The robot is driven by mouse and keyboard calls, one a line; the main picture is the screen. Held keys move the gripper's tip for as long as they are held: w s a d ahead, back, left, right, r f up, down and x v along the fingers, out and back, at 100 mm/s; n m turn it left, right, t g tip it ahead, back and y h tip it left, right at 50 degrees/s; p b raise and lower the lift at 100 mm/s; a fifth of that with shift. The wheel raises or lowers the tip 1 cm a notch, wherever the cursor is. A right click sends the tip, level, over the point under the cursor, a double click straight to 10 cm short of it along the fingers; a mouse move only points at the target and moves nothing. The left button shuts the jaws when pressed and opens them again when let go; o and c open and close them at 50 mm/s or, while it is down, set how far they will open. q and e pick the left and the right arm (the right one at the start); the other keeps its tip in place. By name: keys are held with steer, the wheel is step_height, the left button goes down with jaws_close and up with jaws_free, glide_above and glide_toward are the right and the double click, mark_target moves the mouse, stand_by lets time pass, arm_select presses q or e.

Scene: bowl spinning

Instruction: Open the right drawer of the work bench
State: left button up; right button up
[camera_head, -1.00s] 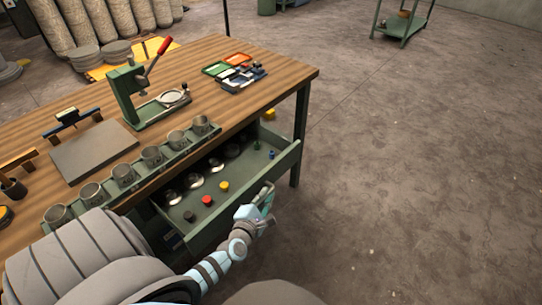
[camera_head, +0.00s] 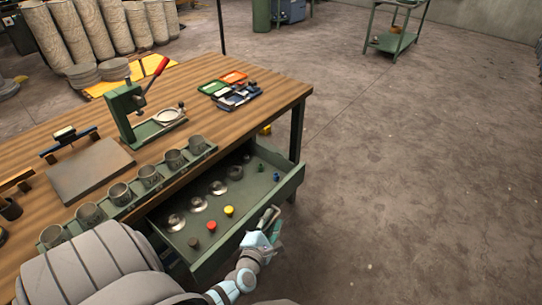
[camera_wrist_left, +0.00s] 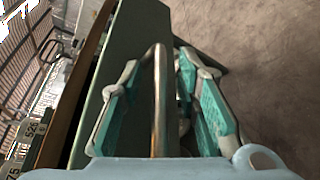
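The work bench (camera_head: 215,75) has a wooden top and a green drawer (camera_head: 290,187) on its right side. The drawer is pulled out, showing dark knobs, red and yellow knobs, and several shiny round pieces inside. My left gripper (camera_head: 266,228) is at the drawer's front. In the left wrist view, its teal-padded fingers (camera_wrist_left: 165,105) stand either side of the drawer's metal handle bar (camera_wrist_left: 160,90), with visible gaps on both sides, so it is open around the bar. The green drawer front shows left of the bar (camera_wrist_left: 118,60). My right gripper is not in view.
On the bench stand a green press with a red lever (camera_head: 130,105), a row of metal cups (camera_head: 150,177), a grey plate (camera_head: 90,170) and coloured trays (camera_head: 232,88). The floor right of the drawer (camera_head: 420,190) is clear. A green cart (camera_head: 393,40) stands far back.

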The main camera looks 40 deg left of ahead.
arm_select(q)
steer(key=v, duration=1.2)
